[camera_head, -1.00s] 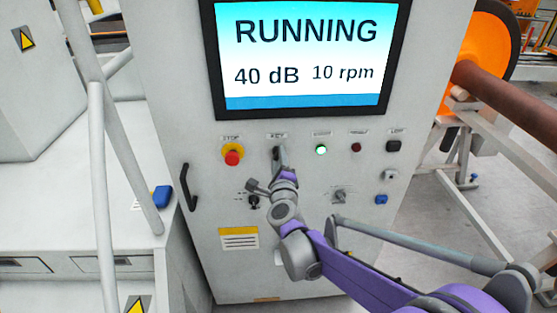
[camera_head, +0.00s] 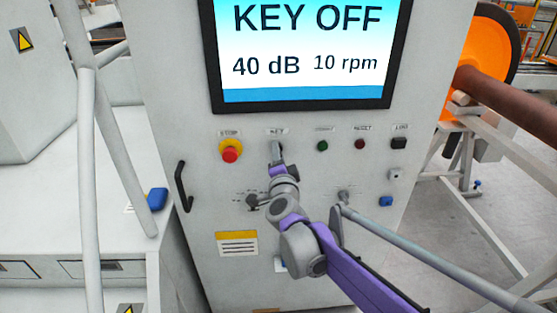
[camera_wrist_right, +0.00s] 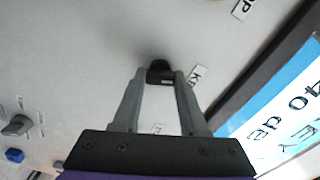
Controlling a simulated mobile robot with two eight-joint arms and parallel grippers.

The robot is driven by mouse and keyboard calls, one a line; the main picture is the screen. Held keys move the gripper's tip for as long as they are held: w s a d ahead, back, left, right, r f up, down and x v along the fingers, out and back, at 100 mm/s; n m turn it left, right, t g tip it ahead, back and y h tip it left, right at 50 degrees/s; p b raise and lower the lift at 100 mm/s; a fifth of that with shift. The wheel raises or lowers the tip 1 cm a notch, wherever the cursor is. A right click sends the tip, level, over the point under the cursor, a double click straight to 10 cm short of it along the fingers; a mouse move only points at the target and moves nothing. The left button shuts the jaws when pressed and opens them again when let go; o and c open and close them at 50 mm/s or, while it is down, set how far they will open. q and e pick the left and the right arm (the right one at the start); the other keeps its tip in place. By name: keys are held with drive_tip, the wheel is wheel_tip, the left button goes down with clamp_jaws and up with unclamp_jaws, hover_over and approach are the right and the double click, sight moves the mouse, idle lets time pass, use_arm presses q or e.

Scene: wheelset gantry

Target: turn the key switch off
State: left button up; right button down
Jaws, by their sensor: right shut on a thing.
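The key switch (camera_wrist_right: 160,72) is a small dark knob on the grey cabinet panel, between my right gripper's fingertips in the right wrist view. In the head view my right gripper (camera_head: 277,153) is at the panel under the KEY label, and it hides most of the switch. The gripper is shut on the key switch. The screen (camera_head: 306,48) above reads KEY OFF, 40 dB and 10 rpm. My left gripper is not in view.
A red stop button (camera_head: 230,154) on a yellow base sits just left of the key. A green button (camera_head: 322,146), a dark red button (camera_head: 359,144) and a black switch (camera_head: 398,143) sit to the right. A black handle (camera_head: 182,187) sticks out at the left.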

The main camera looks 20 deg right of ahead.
drive_tip(key=shift+n+b, duration=0.35)
drive_tip(key=shift+n, duration=0.55)
drive_tip(key=shift+c, duration=2.2)
unclamp_jaws()
drive_tip(key=v, duration=1.1)
drive_tip(key=shift+b, duration=0.35)
drive_tip(key=shift+w, duration=0.1)
